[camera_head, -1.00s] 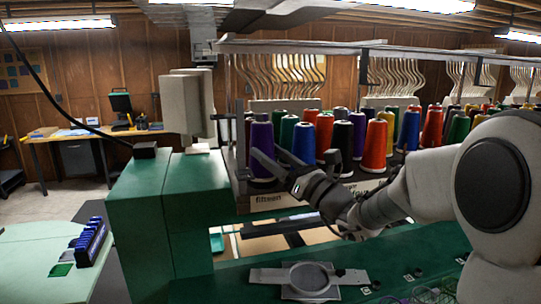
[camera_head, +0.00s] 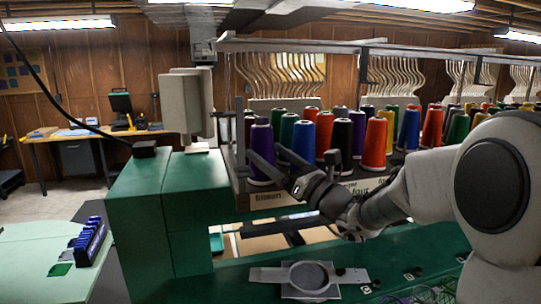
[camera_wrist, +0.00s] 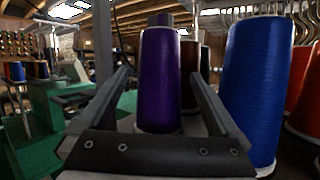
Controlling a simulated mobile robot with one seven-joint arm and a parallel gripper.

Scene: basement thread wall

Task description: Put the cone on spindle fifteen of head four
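A purple cone (camera_head: 260,154) stands upright at the near left end of the rack, above the label fifteen (camera_head: 266,196). It also shows in the middle of the wrist view (camera_wrist: 160,80). My gripper (camera_head: 264,158) is open, with one finger on each side of the purple cone. In the wrist view, my gripper (camera_wrist: 161,85) shows a gap between each finger and the cone. The spindle under the cone is hidden. The label four (camera_head: 360,191) is on the rack front to the right.
A blue cone (camera_head: 303,141) stands close to the right of my gripper. Several coloured cones fill the rack further right. A green machine housing (camera_head: 165,215) is at the left. A dark vertical post (camera_wrist: 102,50) stands left of the cone in the wrist view.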

